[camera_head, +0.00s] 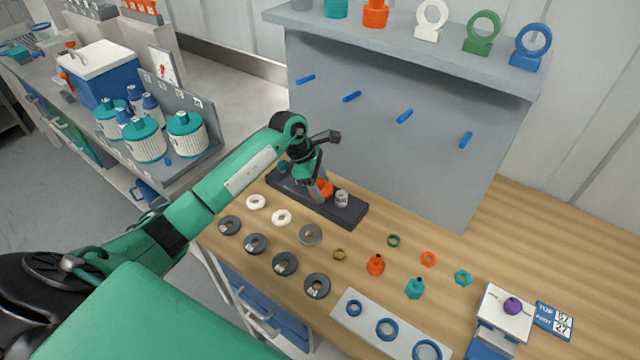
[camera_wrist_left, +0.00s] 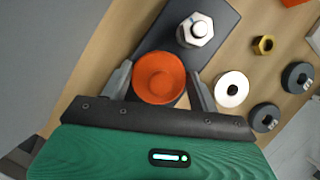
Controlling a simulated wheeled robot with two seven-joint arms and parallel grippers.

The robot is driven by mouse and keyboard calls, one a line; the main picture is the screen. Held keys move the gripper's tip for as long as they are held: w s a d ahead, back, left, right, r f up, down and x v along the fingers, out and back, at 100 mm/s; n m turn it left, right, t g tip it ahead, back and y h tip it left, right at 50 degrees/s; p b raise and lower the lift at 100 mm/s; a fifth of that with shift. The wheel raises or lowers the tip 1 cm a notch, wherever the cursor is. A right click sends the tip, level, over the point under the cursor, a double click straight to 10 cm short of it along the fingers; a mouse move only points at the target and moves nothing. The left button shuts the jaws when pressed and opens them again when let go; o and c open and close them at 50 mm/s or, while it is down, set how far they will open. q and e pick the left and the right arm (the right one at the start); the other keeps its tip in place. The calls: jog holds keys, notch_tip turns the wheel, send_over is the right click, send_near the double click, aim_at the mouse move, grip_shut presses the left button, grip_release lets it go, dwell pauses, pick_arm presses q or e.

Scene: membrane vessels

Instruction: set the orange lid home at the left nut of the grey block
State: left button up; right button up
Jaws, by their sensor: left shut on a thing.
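The dark grey block (camera_head: 322,207) lies along the back of the bench. A silver-grey nut (camera_head: 342,198) stands bare near its right end, also seen in the left wrist view (camera_wrist_left: 196,29). My left gripper (camera_head: 317,186) is over the middle of the block, shut on the round orange lid (camera_head: 325,189). In the left wrist view the lid (camera_wrist_left: 160,77) sits between both fingers and covers what is beneath it. I cannot tell whether it touches a nut. My right gripper is out of view.
White rings (camera_head: 256,202) and several dark grey rings (camera_head: 285,263) lie in front of the block. An orange bottle-shaped piece (camera_head: 376,265) and a teal one (camera_head: 415,288) stand to the right. A grey panel (camera_head: 400,145) rises behind the block.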

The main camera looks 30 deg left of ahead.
pick_arm(q)
jog(key=o, duration=1.1)
jog(key=shift+f, duration=0.1)
jog(key=shift+c, duration=0.2)
jog(key=b+v, duration=0.3)
jog(key=v, duration=1.1)
jog(key=shift+b, duration=0.3)
jog(key=shift+f, duration=0.15)
